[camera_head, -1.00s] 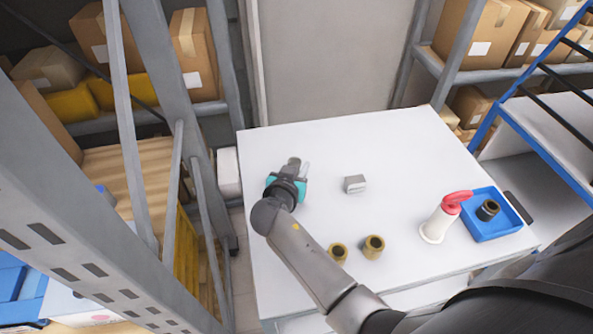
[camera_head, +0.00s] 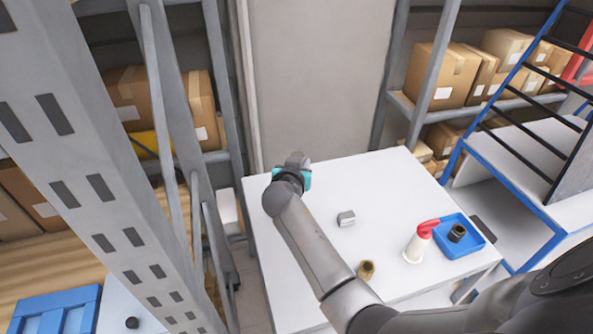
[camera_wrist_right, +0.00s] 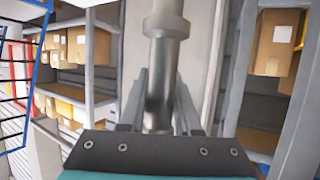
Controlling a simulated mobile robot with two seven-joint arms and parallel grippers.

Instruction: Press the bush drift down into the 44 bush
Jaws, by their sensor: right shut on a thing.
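My right gripper (camera_head: 296,170) is above the far left part of the white table (camera_head: 400,187). In the right wrist view my right gripper (camera_wrist_right: 159,90) is shut on a grey stepped metal shaft, which looks like the bush drift (camera_wrist_right: 161,50). A brass-coloured bush (camera_head: 367,269) stands near the table's front, beside my forearm. A darker ring-shaped bush (camera_head: 456,233) sits in a blue tray. I cannot read which bush is the 44. The held drift is apart from both bushes. My left gripper is not in view.
The blue tray (camera_head: 472,249) is at the table's right. A small grey block (camera_head: 346,218) lies mid-table. A grey rack post (camera_head: 95,180) rises close on the left. The table's far right is clear.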

